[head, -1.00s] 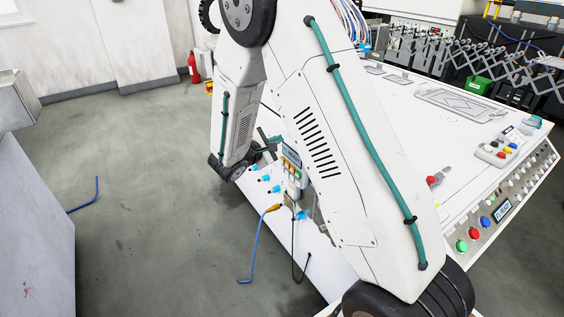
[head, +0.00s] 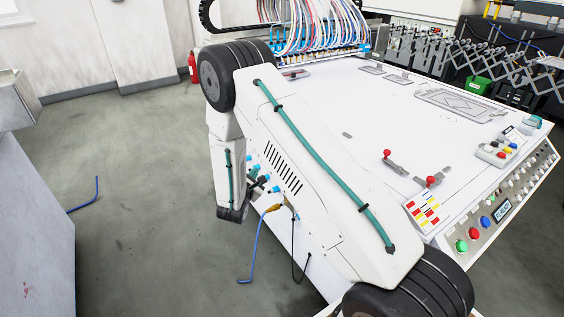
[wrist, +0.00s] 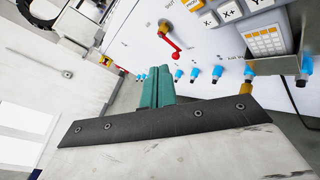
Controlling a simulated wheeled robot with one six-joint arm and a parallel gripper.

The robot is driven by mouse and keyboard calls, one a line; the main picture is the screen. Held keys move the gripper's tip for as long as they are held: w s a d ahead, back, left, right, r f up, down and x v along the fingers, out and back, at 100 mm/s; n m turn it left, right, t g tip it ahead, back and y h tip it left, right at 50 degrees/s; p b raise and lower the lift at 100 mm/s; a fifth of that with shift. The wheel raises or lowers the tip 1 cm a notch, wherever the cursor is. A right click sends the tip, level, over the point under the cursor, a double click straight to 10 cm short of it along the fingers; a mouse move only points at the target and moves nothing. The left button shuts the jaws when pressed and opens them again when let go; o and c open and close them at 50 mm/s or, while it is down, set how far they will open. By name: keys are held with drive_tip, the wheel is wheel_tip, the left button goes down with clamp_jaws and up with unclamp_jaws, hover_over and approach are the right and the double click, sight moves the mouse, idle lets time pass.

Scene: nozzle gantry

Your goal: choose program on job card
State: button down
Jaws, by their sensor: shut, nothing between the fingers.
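A card with red, yellow and white cells (head: 424,212) lies on the machine's white top at its near right corner; its print is too small to read, and I cannot tell that it is the job card. In the head view my arm hides the unit.
A red-handled valve (wrist: 170,44) and a row of blue fittings (wrist: 194,74) are close to my fingers on the machine's side. Red-knobbed levers (head: 388,156) stand on the top. A blue hose (head: 257,245) hangs at the side.

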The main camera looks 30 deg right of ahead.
drive_tip(key=d, duration=0.8)
drive_tip(key=shift+d, duration=0.25)
idle(1.8)
drive_tip(key=shift+d, duration=0.35)
drive_tip(key=shift+d, duration=0.6)
idle(0.8)
drive_tip(key=shift+a, duration=1)
drive_tip(key=a, duration=0.5)
